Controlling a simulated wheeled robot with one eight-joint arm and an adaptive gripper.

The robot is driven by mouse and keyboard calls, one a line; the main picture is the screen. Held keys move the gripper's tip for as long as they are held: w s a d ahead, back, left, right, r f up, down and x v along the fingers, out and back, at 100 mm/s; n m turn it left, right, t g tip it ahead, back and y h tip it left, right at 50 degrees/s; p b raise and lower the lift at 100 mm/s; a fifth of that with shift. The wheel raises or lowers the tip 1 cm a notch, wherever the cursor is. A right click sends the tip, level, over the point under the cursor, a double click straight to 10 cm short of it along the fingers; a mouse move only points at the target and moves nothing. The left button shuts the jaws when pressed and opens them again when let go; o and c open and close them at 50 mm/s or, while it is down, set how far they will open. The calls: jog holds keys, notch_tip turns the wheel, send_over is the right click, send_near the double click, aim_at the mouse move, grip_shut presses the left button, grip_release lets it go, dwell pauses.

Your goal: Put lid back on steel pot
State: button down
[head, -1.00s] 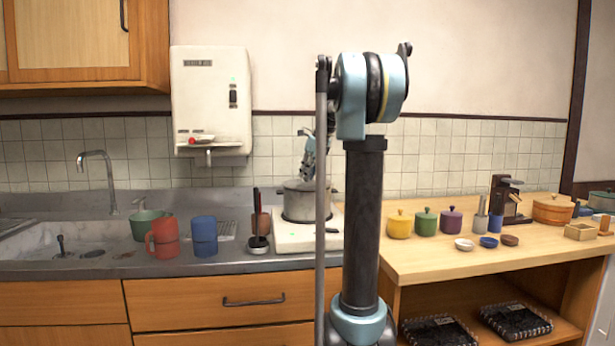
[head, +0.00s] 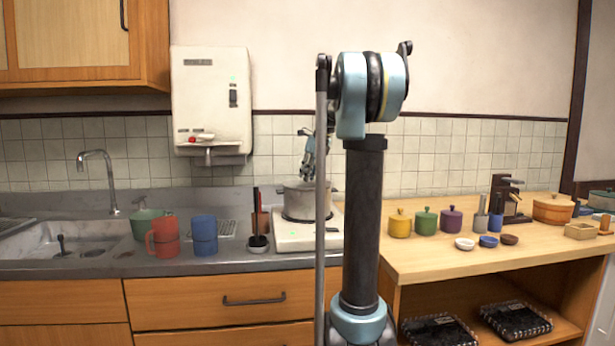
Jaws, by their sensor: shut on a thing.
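The steel pot (head: 298,205) stands upright on the white stove (head: 290,238) at the middle of the counter. My gripper (head: 307,177) points down right over the pot's top, partly behind my arm's rod. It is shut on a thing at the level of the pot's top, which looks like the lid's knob. The lid is too small and too grey here to tell from the pot's rim, and I cannot tell if it sits flush.
Yellow (head: 400,226), green (head: 425,223) and purple (head: 452,220) lidded jars stand on the wooden table at right.

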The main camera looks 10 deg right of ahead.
jog(key=c, duration=1.4)
grip_release()
jog(key=o, duration=0.5)
jog(key=shift+r, duration=3.55)
